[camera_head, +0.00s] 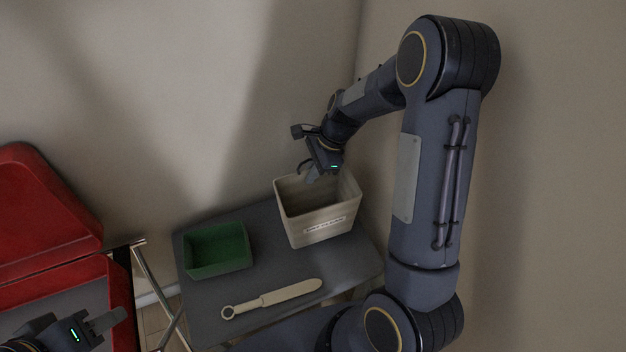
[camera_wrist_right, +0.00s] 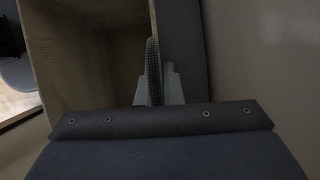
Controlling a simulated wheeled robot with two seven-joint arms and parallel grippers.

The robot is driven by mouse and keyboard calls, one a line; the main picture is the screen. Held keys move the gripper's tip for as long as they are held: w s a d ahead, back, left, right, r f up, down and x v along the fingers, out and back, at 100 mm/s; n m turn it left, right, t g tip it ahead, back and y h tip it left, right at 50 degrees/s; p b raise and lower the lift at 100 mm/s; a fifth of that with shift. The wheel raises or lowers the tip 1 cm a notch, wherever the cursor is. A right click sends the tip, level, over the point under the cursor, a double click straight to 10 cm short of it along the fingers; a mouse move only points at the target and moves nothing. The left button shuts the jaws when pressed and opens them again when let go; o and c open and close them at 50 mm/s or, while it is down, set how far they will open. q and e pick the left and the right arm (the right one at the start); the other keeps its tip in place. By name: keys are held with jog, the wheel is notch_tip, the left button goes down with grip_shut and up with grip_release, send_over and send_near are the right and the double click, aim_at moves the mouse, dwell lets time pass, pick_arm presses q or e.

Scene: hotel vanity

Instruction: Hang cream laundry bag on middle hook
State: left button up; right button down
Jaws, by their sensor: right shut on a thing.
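The cream laundry bag (camera_head: 318,224) stands upright on the grey table, open at the top, with a printed label on its front. My right gripper (camera_head: 313,173) is at the bag's back rim, pointing down. In the right wrist view the right fingers (camera_wrist_right: 158,88) are closed around a dark textured strap (camera_wrist_right: 153,62), which looks like the bag's loop; the bag's inside (camera_wrist_right: 95,50) shows beside them. My left gripper (camera_head: 103,324) is at the lower left, over the red case, away from the bag; its finger gap is not clear. No hook is visible.
On the grey table (camera_head: 205,310) are a green open bin (camera_head: 218,251) left of the bag and a cream long-handled tool with a ring end (camera_head: 275,298) in front. An open red case (camera_head: 45,215) on a metal-legged stand is at left. Walls close in behind and right.

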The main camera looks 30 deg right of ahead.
aim_at(313, 193)
jog(key=f, duration=0.3)
jog(key=shift+d+f, duration=0.15)
jog(key=shift+d, duration=0.1)
jog(key=c, duration=1.6)
grip_release()
